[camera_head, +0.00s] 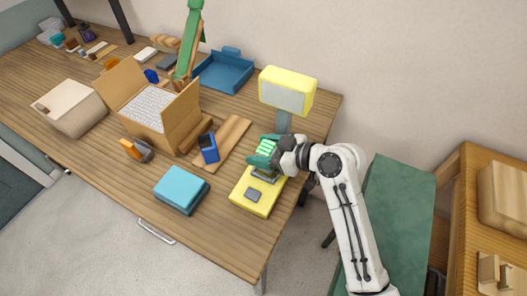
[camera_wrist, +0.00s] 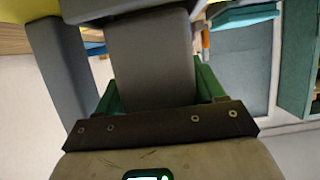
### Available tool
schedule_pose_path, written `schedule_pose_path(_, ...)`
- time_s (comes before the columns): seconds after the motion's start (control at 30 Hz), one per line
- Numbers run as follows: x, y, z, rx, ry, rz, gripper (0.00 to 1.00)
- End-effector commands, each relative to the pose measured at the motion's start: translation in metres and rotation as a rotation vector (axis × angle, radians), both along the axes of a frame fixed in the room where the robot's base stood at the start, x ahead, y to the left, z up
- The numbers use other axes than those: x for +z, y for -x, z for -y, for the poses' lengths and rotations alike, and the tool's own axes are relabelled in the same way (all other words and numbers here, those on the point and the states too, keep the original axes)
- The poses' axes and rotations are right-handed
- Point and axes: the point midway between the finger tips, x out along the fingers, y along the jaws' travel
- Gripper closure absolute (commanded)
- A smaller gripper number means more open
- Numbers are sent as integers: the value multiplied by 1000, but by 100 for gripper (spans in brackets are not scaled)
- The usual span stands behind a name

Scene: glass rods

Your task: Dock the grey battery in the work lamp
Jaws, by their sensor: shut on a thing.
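The work lamp has a yellow head (camera_head: 287,92) on a grey post (camera_head: 283,122) and a yellow base (camera_head: 247,205) near the table's right end. A small grey square (camera_head: 253,195) shows on top of the base. My gripper (camera_head: 265,158) is over the back part of the base, close to the post. It is shut on the grey battery (camera_wrist: 152,62), which fills the space between the green fingers in the wrist view. In the head view the battery (camera_head: 265,175) shows just below the fingers, low at the base. Whether it touches the base or sits in a dock cannot be told.
A wooden board (camera_head: 228,140) with a blue device (camera_head: 209,148) lies left of the lamp. A teal box (camera_head: 181,188) lies front left. An open cardboard box (camera_head: 150,108) and a blue tray (camera_head: 224,72) stand farther back. Bare table lies left of the lamp base.

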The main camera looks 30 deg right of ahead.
Motion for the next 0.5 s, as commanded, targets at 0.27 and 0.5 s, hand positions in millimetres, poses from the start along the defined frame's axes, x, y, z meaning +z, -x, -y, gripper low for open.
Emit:
schedule_pose_path(0.27,-13,0,0,0,0,4,82)
schedule_pose_path(0.5,-17,0,0,0,0,4,82)
